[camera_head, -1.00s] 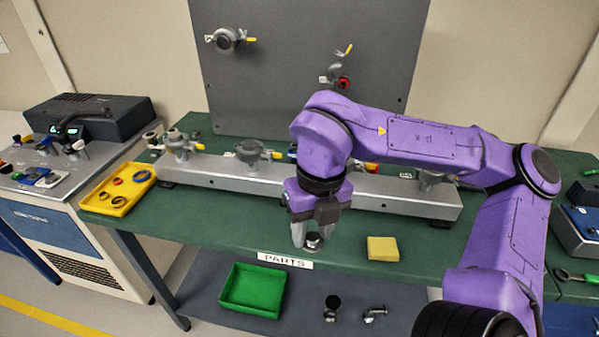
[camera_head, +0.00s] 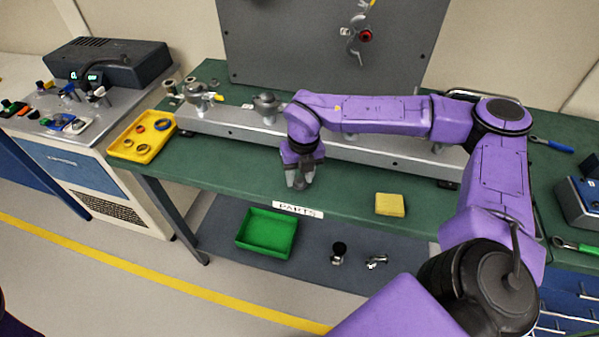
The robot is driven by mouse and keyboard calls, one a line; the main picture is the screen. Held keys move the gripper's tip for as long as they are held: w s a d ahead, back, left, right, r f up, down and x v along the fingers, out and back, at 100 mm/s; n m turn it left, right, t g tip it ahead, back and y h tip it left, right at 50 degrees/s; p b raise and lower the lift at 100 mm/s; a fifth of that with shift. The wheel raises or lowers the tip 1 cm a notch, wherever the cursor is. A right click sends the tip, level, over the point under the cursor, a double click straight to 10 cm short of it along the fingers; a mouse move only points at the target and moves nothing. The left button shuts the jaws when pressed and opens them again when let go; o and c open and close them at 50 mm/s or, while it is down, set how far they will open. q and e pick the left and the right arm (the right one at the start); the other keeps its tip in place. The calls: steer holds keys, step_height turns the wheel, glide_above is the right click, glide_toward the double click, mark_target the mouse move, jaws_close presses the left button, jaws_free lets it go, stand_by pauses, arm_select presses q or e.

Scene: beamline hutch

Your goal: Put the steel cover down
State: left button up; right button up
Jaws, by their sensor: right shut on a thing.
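My right gripper (camera_head: 300,184) points down over the green bench top, close to its front edge and above the PARTS label. It is shut on the steel cover, a small grey metal piece that is mostly hidden by the fingers in this view. I cannot tell whether the cover touches the bench top. My left gripper is not in view.
The green bench (camera_head: 350,202) has free room around the gripper, with a yellow sponge (camera_head: 390,204) to the right. A long steel rail (camera_head: 225,128) with fittings stands behind. A yellow tray (camera_head: 121,147) with rings is at left. A green bin (camera_head: 268,233) sits on the lower shelf.

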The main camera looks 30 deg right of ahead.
steer(key=shift+f+b, duration=0.35)
steer(key=shift+f, duration=0.2)
steer(key=o, duration=0.9)
steer(key=shift+s, duration=0.1)
steer(key=shift+o, duration=1.3)
steer(key=shift+a, duration=0.2)
steer(key=shift+d+f, duration=0.1)
